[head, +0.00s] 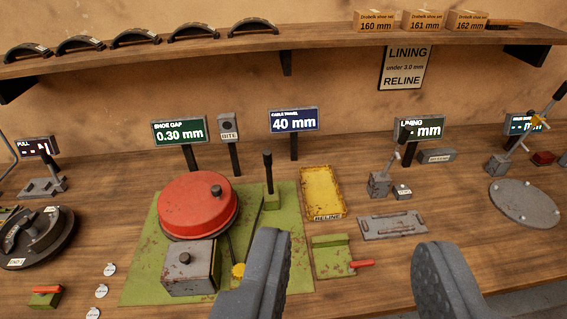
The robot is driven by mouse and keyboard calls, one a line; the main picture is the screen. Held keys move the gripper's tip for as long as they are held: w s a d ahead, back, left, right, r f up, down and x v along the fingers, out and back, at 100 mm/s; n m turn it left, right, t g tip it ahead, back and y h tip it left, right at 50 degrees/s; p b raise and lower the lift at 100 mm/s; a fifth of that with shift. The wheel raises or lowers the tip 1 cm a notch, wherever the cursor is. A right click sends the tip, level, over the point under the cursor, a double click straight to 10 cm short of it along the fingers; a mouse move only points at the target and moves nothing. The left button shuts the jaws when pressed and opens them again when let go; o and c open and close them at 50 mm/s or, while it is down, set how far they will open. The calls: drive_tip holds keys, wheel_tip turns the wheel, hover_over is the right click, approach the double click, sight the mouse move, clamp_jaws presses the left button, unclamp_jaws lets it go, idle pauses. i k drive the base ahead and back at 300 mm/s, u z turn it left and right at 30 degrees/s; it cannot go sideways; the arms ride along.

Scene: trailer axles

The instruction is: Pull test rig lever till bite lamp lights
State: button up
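The test rig is a green baseplate (135,284) carrying a red drum (200,205) and a grey box (190,268). The rig lever (268,172) has a dark handle and stands about upright on a green block right of the drum. The bite lamp (228,127) is a grey box on a post behind the rig, labelled BITE; its round lens looks dark. The shoe gap display (180,130) reads 0.30 mm and the cable travel display (294,120) reads 40 mm. My gripper (350,245) is open and empty, its fingers in front of and right of the lever, not touching it.
A yellow RELINE tray (322,193) lies right of the lever. A green fixture with red handle (333,257) shows between my fingers. A grey plate (393,225) and a lining gauge (380,182) are further right. A shelf (330,48) with brake shoes and boxes runs above.

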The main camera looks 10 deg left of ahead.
sight(267, 152)
drive_tip(key=z, duration=0.15)
drive_tip(key=i, duration=1)
drive_tip(key=u, duration=0.05)
